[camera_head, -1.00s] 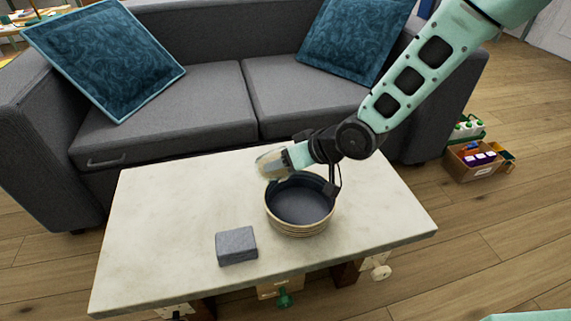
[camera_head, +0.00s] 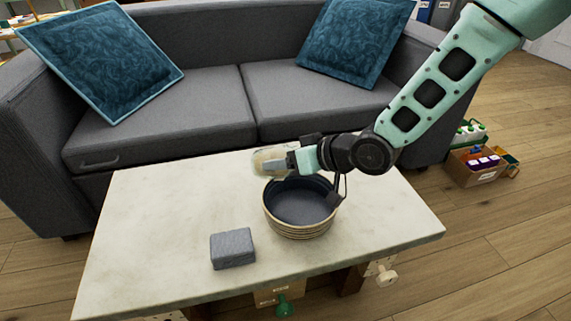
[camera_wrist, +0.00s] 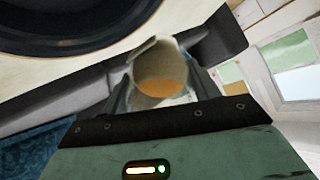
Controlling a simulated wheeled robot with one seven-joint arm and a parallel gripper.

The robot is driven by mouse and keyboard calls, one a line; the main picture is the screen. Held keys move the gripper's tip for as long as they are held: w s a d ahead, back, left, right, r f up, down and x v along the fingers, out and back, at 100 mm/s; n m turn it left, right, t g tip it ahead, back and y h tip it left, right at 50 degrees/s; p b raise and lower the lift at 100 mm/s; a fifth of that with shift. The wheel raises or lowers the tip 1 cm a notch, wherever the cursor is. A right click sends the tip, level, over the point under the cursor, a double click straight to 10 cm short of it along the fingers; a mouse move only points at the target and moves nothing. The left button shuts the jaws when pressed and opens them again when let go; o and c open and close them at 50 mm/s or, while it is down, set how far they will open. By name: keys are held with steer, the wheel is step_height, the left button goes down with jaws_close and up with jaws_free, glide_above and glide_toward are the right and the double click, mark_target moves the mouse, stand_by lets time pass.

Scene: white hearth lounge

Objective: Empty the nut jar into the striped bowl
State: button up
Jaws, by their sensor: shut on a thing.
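My gripper (camera_head: 286,162) is shut on the nut jar (camera_head: 264,161), a small see-through, beige-looking vessel. The jar lies nearly on its side, its far end pointing left in the head view, above the back rim of the striped bowl (camera_head: 299,231). In the wrist view the jar (camera_wrist: 160,62) sits between my fingers, with orange-tan matter (camera_wrist: 166,88) showing in it. The bowl is round, with tan banded walls and a dark inside, upright on the table. It also shows in the wrist view (camera_wrist: 75,42). I see no nuts in the visible part of the bowl.
A grey block (camera_head: 232,249) lies on the pale low table (camera_head: 150,235), left of the bowl. The table's left side is clear. A grey sofa (camera_head: 190,107) with blue cushions stands behind. Boxes of bottles (camera_head: 478,168) stand on the floor at right.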

steer(key=shift+s+d+f+t+y+b, duration=0.15)
steer(key=shift+f+t+y+b, duration=0.55)
steer(key=shift+b, duration=1.3)
steer(key=shift+d+f+t+y+b, duration=0.2)
steer(key=shift+f+y+b, duration=0.2)
steer(key=shift+y+b, duration=1.1)
steer(key=shift+s+d+t+b, duration=0.1)
steer(key=shift+t+b, duration=0.2)
steer(key=shift+b, duration=1.15)
steer(key=shift+d, duration=0.1)
steer(key=shift+f+b, duration=0.25)
steer(key=shift+b, duration=0.05)
steer(key=shift+r, duration=0.15)
